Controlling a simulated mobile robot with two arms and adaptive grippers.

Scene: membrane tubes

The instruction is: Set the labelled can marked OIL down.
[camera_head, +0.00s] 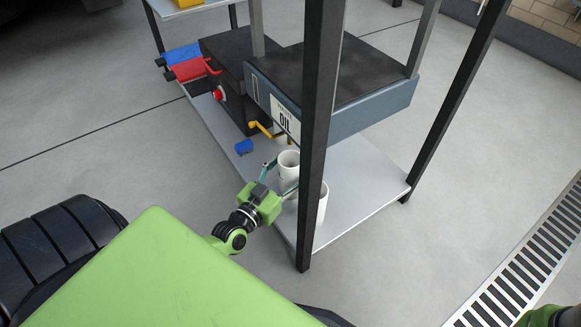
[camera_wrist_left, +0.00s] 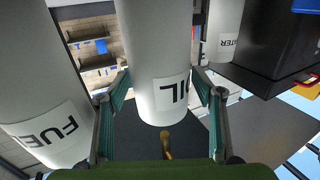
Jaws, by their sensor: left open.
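The white can marked OIL (camera_head: 288,160) appears to stand upright on the grey lower shelf (camera_head: 355,215). My left gripper (camera_head: 283,174) is open, with one finger on each side of the can. My right gripper is not in view; only a bit of green arm shows at the bottom right corner of the head view.
A FUEL can (camera_wrist_left: 45,85) and a WATER can (camera_wrist_left: 222,30) flank the OIL can. A dark rack post (camera_head: 318,130) stands in front, partly hiding another white can (camera_head: 322,203). The shelf's right part is bare.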

